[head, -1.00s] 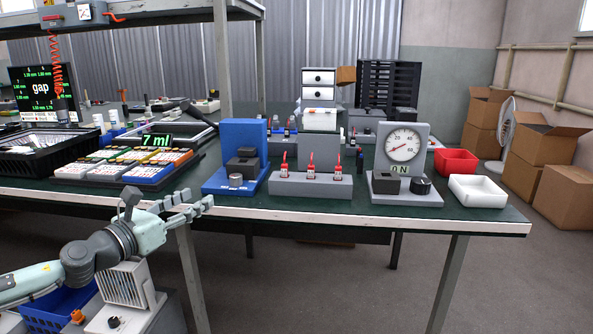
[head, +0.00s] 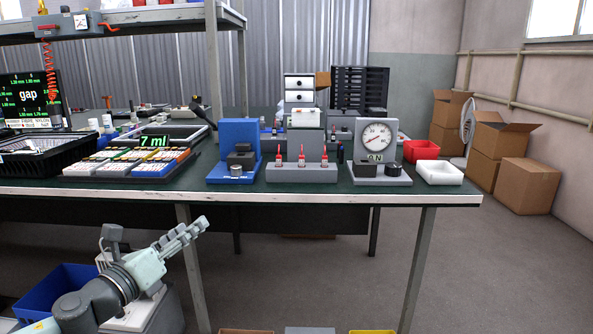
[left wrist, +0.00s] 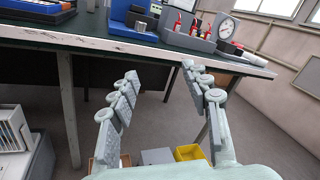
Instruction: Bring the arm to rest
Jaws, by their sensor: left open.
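My left gripper (head: 188,237) is in the lower left of the head view, in front of and below the edge of the green-topped bench (head: 448,189). It is empty. The arm comes in from the lower left. My right gripper is not in view.
A blue bin (head: 60,287) is close by my left arm. A bench leg (head: 193,275) stands near the gripper.

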